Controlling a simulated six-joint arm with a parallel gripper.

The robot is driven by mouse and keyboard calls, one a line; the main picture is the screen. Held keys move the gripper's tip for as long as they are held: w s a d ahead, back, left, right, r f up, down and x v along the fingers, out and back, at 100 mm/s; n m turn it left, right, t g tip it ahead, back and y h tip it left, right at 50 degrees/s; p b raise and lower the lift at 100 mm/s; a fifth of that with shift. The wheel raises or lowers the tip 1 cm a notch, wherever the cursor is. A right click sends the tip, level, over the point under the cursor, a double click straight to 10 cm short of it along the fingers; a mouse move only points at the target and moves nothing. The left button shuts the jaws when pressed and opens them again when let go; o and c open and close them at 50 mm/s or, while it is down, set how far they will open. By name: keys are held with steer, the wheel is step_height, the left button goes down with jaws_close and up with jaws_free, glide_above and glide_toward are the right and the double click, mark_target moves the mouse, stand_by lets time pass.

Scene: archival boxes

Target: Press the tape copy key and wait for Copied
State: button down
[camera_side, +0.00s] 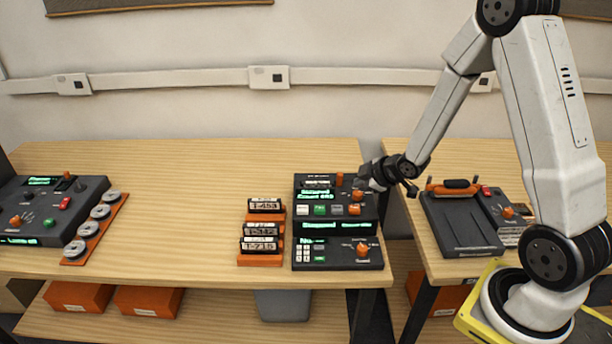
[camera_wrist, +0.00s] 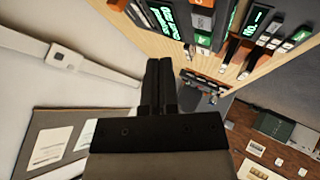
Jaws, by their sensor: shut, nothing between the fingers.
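The dark tape machine (camera_side: 336,230) stands at the right end of the left table, with green-lit displays. Its upper unit has a row of keys: a white key (camera_side: 303,210), a green key (camera_side: 320,210), a grey-blue one and an orange key (camera_side: 354,209). I cannot tell which is the copy key, and the display text is too small to read surely. My gripper (camera_side: 366,181) is shut and empty, at the upper unit's right edge; contact cannot be told. In the wrist view my gripper (camera_wrist: 160,64) points toward the table, with the machine's keys and displays upper right.
Labelled tapes (camera_side: 262,230) stand in orange holders left of the machine. Another console (camera_side: 45,207) with reels sits far left. A flat dark device (camera_side: 462,222) with an orange handle is on the right table. A gap separates the tables. The left table's middle is clear.

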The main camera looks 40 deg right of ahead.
mark_target(352, 205)
steer(key=shift+f, duration=2.55)
steer(key=shift+f, duration=0.9)
stand_by(1.1)
steer(key=shift+r, duration=0.9)
steer(key=shift+r, duration=0.15)
stand_by(0.3)
steer(key=shift+r, duration=2.35)
